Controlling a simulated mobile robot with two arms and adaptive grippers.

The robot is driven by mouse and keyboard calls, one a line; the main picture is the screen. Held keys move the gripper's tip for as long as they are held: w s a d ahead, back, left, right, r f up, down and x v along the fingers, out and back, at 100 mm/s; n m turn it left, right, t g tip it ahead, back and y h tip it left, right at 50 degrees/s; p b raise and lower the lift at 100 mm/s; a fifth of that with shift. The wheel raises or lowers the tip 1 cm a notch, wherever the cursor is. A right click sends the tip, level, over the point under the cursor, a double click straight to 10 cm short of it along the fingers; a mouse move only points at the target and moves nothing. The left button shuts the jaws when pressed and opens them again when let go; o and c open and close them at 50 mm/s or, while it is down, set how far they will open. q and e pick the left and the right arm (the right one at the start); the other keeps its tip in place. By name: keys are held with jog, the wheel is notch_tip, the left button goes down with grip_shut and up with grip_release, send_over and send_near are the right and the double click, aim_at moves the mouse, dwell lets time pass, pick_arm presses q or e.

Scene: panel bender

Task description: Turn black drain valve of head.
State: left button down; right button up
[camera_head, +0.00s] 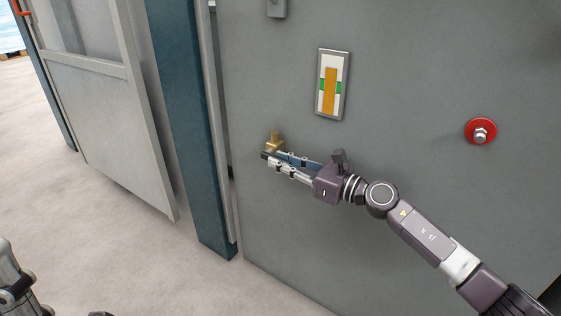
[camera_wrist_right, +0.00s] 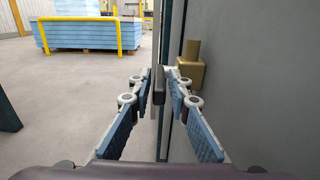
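The drain valve has a brass body (camera_head: 274,141) on the grey machine panel, near the panel's left edge. The brass body also shows in the right wrist view (camera_wrist_right: 192,70). Its black handle (camera_wrist_right: 159,85) stands out in front of it. My right gripper (camera_head: 272,158) is at the valve, its fingers pointing left along the panel. In the right wrist view the fingers (camera_wrist_right: 158,82) are apart, with the handle in line between their tips. Contact with the handle cannot be made out.
A blue post (camera_head: 195,120) and a grey door (camera_head: 100,90) stand to the left. Open floor lies left of the panel.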

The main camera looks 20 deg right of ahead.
jog(key=shift+w+a, duration=0.15)
jog(key=shift+a, duration=0.05)
grip_shut()
dwell(0.5)
